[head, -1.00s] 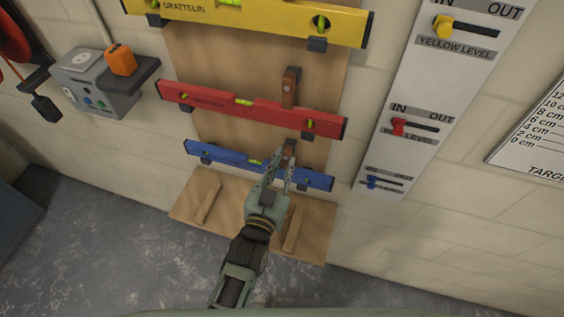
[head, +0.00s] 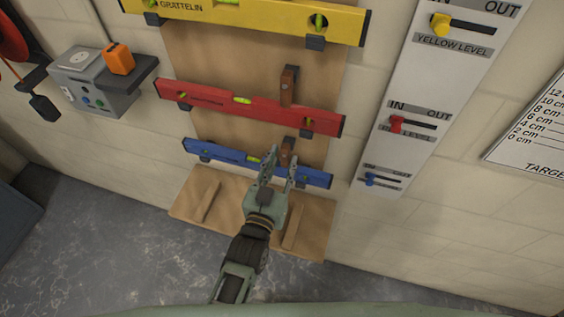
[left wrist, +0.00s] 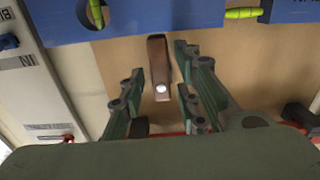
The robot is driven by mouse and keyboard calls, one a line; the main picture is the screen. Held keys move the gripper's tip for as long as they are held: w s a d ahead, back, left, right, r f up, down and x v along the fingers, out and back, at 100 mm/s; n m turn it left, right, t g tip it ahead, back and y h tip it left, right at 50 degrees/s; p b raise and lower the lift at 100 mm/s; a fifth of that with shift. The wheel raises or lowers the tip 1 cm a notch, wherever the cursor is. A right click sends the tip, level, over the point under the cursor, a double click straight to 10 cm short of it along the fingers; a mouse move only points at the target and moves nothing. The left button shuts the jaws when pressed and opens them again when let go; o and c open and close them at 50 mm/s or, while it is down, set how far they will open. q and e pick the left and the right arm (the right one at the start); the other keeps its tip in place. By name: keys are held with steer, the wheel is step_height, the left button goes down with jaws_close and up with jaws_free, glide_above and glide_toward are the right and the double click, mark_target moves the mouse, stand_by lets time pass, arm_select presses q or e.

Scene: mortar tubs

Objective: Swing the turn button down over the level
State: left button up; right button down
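The blue level (head: 215,155) lies on brackets low on the wooden board, and it fills the top of the left wrist view (left wrist: 140,16), which is upside down. A brown turn button (head: 286,147) stands upright just above it, and its light screw shows in the left wrist view (left wrist: 158,65) at the end away from the level. Its other end reaches the level's edge; I cannot tell if it overlaps. My left gripper (head: 279,160) is open, with one finger on each side of the button in the wrist view (left wrist: 163,75). Contact is not visible. My right gripper is not in view.
A red level (head: 215,97) with its own turn button (head: 288,84) and a yellow level (head: 270,22) hang above. A white panel (head: 413,75) with sliders is to the right. A grey box (head: 95,83) with an orange item is at left.

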arm_select(q)
steer(key=shift+o, duration=0.2)
steer(key=shift+s, duration=0.25)
steer(key=v, duration=1.1)
steer(key=shift+s, duration=0.2)
steer(key=shift+a, duration=0.15)
steer(key=s+a+f+g+y+b, duration=0.1)
steer(key=s+a+f+g, duration=0.15)
steer(key=f, duration=0.85)
steer(key=s+a+f+g, duration=0.1)
steer(key=s+f+g, duration=0.25)
steer(key=f, duration=0.75)
steer(key=s+a+f+g+y+b, duration=0.1)
steer(key=s+a+f+g, duration=0.15)
steer(key=f, duration=0.85)
steer(key=s+a+f+g+y+b, duration=0.1)
steer(key=s+a+f+g, duration=0.3)
steer(key=s+a+f, duration=0.3)
steer(key=s+a+f+n+g+y, duration=0.1)
steer(key=s+a+f+g+y, duration=0.1)
steer(key=s+a+f, duration=0.5)
steer(key=s+f+g, duration=0.1)
steer(key=s+f, duration=0.3)
steer(key=s, duration=0.5)
steer(key=shift+a+f+g+y+b, duration=0.25)
steer(key=shift+f+g+y+b, duration=0.05)
steer(key=shift+f+g+b, duration=0.1)
